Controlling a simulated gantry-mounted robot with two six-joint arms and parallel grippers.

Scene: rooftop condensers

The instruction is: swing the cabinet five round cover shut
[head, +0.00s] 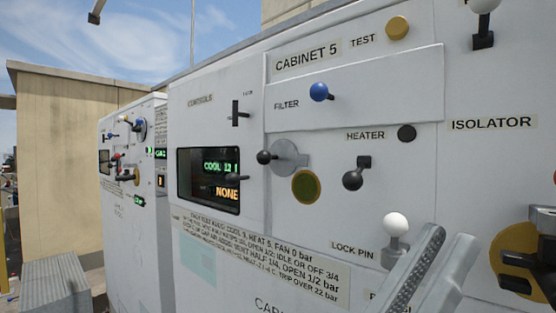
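Cabinet 5 (350,215) fills the right of the head view. Its round cover looks to be the grey disc (289,154) with a black ball knob (266,157) at its left. The disc sits up and left of an olive-gold round face (306,187), which is in plain view, so the cover appears swung aside.
A white-knobbed lock pin (396,226), a black heater lever (355,175) and a blue filter knob (320,92) stick out around the cover. A yellow isolator disc (512,255) with a dark handle is at the far right. A lit display (209,180) is to the left.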

